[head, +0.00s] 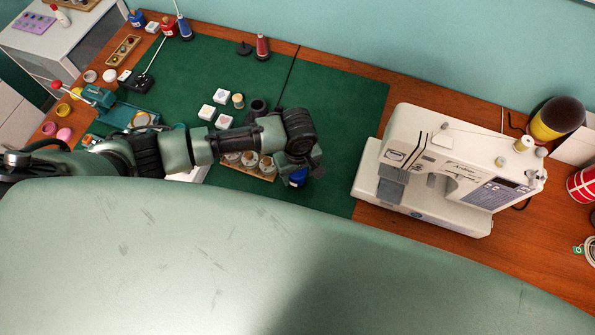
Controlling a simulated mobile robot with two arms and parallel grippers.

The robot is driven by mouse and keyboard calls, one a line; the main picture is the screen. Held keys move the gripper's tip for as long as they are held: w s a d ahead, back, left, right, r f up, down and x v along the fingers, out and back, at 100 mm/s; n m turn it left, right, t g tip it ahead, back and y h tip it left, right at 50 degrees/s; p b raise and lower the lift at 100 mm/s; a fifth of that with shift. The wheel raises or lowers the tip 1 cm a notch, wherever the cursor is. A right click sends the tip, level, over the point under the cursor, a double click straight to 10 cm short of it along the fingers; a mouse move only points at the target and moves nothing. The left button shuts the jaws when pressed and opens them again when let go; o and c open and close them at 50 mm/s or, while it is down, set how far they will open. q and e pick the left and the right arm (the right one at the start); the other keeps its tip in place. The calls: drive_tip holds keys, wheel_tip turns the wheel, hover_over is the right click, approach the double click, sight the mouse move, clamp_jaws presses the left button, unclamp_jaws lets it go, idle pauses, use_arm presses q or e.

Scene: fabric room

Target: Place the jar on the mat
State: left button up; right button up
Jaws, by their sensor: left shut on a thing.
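My left arm reaches in from the left, over the green mat (335,130). My left gripper (297,172) is at the right end of the arm and points down. It is shut on a blue jar (298,180), which shows only in part below the gripper. The gripper and arm hide the rest of the jar. I cannot tell whether the jar touches the mat. My right gripper is not in view.
A wooden tray of small jars (263,176) is just left of the gripper. White blocks (207,112) lie behind the arm. A white sewing machine (450,165) stands at the right. A red spool (262,47) stands at the back. The mat's right part is mostly clear.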

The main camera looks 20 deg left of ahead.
use_arm(q)
drive_tip(key=o, duration=1.6)
drive_tip(key=shift+f, duration=0.1)
wheel_tip(320, 180, up, 12)
drive_tip(key=shift+r+b, duration=0.2)
drive_tip(key=shift+b, duration=0.1)
